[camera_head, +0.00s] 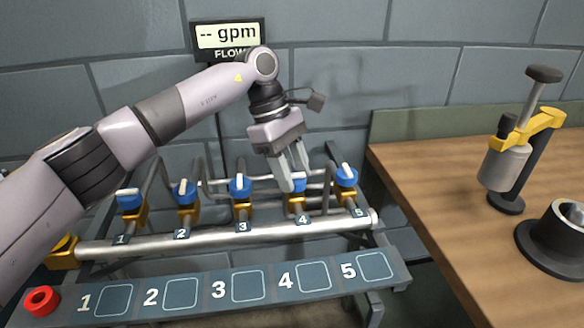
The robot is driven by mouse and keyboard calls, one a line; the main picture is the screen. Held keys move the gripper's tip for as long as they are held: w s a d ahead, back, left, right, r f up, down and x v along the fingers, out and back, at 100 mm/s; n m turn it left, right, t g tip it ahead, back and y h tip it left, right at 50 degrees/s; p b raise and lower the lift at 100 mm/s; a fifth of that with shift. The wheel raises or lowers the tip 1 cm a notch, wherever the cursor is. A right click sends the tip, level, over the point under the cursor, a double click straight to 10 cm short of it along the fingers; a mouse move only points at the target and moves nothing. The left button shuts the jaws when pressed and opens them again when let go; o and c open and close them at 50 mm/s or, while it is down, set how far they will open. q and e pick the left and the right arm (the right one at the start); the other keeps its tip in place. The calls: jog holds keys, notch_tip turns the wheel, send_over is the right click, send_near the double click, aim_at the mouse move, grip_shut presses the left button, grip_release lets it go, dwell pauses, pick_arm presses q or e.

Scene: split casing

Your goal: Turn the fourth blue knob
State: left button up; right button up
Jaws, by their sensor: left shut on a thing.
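A row of blue knobs on brass valves stands along a metal pipe, numbered 1 to 5. The fourth blue knob (299,186) sits above the label 4 and is partly hidden by my gripper. My left gripper (294,184) points down over it, with its fingers shut on the knob. The first knob (130,199), second knob (184,191), third knob (240,186) and fifth knob (346,175) stand free, with white marks on top. My right gripper is out of view.
A flow display (228,35) on the wall reads "-- gpm". A wooden table (440,205) at right holds a lever device (508,165) and a dark round holder (560,240).

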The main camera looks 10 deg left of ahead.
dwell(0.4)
pick_arm(q)
jog(key=o, duration=1)
jog(key=shift+r, duration=0.15)
jog(key=shift+v, duration=3.55)
